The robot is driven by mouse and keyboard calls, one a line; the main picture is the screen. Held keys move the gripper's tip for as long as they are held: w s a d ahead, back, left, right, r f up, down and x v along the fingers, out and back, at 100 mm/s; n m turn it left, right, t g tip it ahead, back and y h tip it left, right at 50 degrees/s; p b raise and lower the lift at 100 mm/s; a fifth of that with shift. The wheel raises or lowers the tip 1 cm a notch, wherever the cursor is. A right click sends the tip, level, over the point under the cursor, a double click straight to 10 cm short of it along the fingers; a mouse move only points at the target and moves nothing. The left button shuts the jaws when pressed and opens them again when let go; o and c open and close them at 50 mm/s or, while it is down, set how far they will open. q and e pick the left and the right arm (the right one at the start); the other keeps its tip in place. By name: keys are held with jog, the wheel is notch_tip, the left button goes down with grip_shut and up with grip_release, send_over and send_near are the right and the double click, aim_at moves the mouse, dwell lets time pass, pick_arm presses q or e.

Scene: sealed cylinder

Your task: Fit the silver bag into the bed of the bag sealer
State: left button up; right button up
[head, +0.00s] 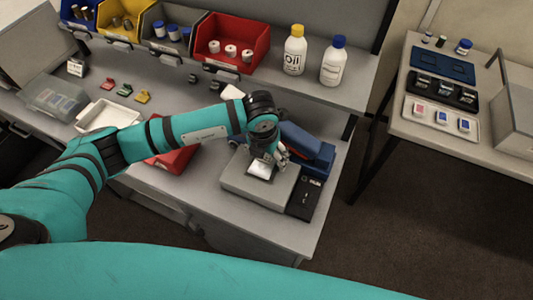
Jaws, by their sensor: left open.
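The bag sealer (242,185) stands near the right end of the workbench, with a grey body, a blue upper part (312,148) and a black control strip on its right. The silver bag (260,170) shows as a small bright patch on top of the grey body, under my left gripper. My left gripper (277,157) is open and points down over the bag, close to the blue part. The gripper hides part of the bag and bed, so I cannot tell whether they touch or how the bag is seated. My right gripper is not in view.
Coloured bins and two white bottles (294,50) stand on the shelf behind. A side table (480,145) at right holds trays. The bench front near the sealer is clear.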

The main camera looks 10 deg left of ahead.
aim_at(263, 161)
pick_arm(q)
jog(key=shift+r, duration=0.45)
notch_tip(263, 161, up, 11)
jog(key=s+b, duration=0.1)
jog(key=b, duration=0.3)
jog(key=shift+s+a+r, duration=0.2)
jog(key=shift+s, duration=0.2)
jog(key=shift+f, duration=0.1)
